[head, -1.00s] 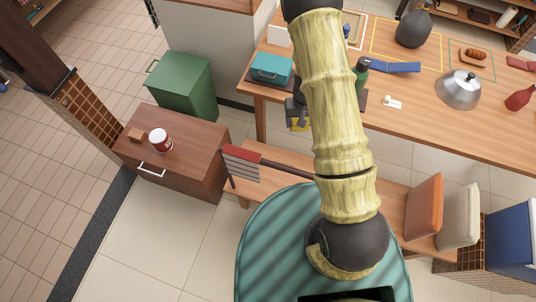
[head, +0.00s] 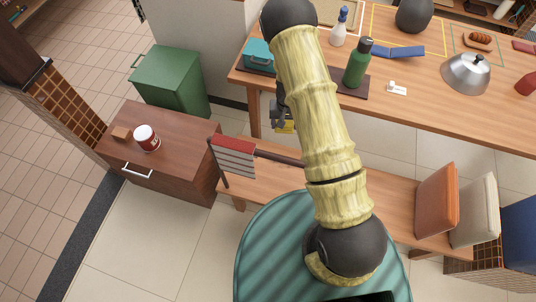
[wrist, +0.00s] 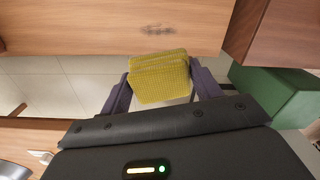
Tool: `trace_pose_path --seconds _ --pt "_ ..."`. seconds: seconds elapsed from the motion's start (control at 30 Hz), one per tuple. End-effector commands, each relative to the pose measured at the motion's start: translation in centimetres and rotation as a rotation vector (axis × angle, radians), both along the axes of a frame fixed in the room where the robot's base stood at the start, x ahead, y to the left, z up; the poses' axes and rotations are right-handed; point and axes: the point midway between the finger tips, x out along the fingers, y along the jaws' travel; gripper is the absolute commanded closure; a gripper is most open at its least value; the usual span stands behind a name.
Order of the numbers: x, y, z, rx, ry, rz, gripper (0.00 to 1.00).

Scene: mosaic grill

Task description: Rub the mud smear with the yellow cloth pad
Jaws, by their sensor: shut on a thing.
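The yellow cloth pad (wrist: 160,76) is held between the two dark fingers of my gripper (wrist: 161,92) in the wrist view. In the head view the pad (head: 283,127) shows below my gripper (head: 282,115), over the gap between the long table and the bench. The mud smear (wrist: 158,29) is a dark, thin streak on the wooden bench (wrist: 70,28) in the wrist view. It lies just beyond the pad, with bare wood between them in the picture. The pad appears apart from the bench. I cannot make out the smear in the head view.
A brown cabinet (head: 185,165) with a red-and-white jar (head: 147,138) stands left of the bench (head: 390,205). A green bin (head: 170,80) is behind it. A red and grey slatted piece (head: 233,157) is near the bench's left end. Cushions (head: 437,200) occupy its right end.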

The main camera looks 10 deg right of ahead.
Motion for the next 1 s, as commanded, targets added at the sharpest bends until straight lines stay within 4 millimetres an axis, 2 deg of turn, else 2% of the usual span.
trace_pose_path --seconds 0.03,0.1,0.8,1.0 --pt "0.3 0.3 -2.5 0.0 0.0 -0.009 0.55" --pt "0.7 0.7 -4.3 0.0 0.0 -0.026 0.55" --pt "3.9 4.5 -22.1 -0.006 0.006 -0.202 0.55" --pt "4.6 5.4 -25.5 -0.009 0.005 -0.243 0.55"
